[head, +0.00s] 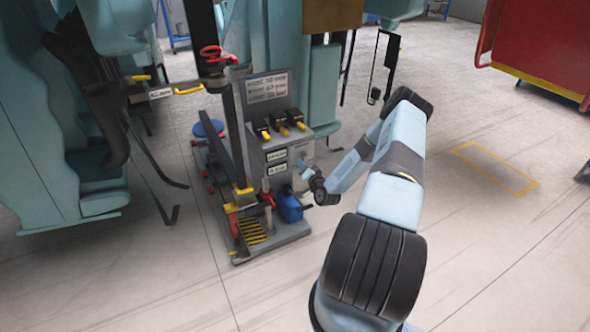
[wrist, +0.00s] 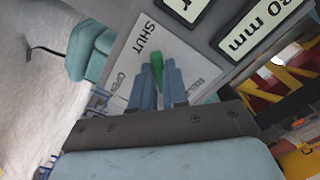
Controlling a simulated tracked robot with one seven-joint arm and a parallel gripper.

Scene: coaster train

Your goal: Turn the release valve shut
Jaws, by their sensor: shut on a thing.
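The release valve's green handle (wrist: 157,62) shows in the wrist view between the two blue-grey fingers of my gripper (wrist: 158,78). My gripper is shut on the handle. Behind it is a pale label plate (wrist: 135,55) with SHUT printed to the upper left of the handle and OPEN lower left. The fingers hide the lower part of the handle, and I cannot tell exactly which mark it points to. In the head view my gripper (head: 302,166) reaches the right side of the grey control panel (head: 268,135); the handle is not distinguishable there.
The panel carries several black switches with yellow levers (head: 279,127) above the valve. A blue cylinder (head: 289,206) sits below my gripper. A red lever (head: 267,192) stands left of it. Teal train bodies (head: 275,40) rise behind.

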